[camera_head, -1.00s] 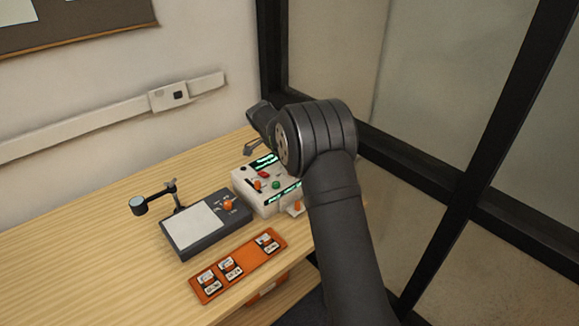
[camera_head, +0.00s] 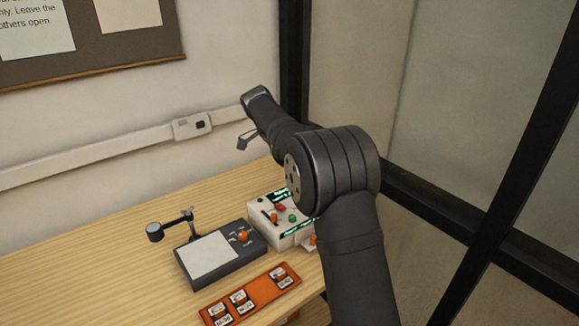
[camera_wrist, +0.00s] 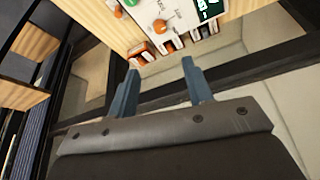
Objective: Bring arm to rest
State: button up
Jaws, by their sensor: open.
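My gripper (camera_wrist: 160,82) is open and empty in the wrist view, its two blue-grey fingers apart. In the head view my arm rises from the lower right and bends back to the left. A gripper finger (camera_head: 245,139) shows there in the air above the table's back edge, clear of the devices. The rest of the gripper is hidden by my arm in that view.
On the wooden table (camera_head: 120,235) stand a white control box (camera_head: 290,233) with buttons, a dark device with a white plate (camera_head: 212,257) and a lens arm (camera_head: 155,232), and an orange tray (camera_head: 262,291) with labelled pieces. Dark-framed glass panels (camera_head: 460,110) stand at right.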

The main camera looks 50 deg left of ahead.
jog(key=x, duration=1.7)
jog(key=shift+w+f, duration=0.15)
jog(key=shift+f, duration=0.05)
jog(key=shift+r, duration=0.1)
jog(key=v, duration=1.8)
jog(key=x, duration=1.7)
jog(key=shift+w+f, duration=0.1)
jog(key=shift+f, duration=0.2)
jog(key=shift+w+d+f, duration=0.1)
jog(key=shift+w+f, duration=0.05)
jog(key=shift+f, duration=0.1)
jog(key=n+y, duration=0.2)
jog(key=n, duration=0.3)
jog(key=shift+d, duration=0.2)
jog(key=n+y, duration=0.1)
jog(key=n, duration=0.2)
jog(key=n+g+y, duration=0.1)
jog(key=n, duration=0.3)
jog(key=shift+w+d, duration=0.1)
jog(key=shift+d, duration=0.1)
jog(key=shift+v, duration=1.55)
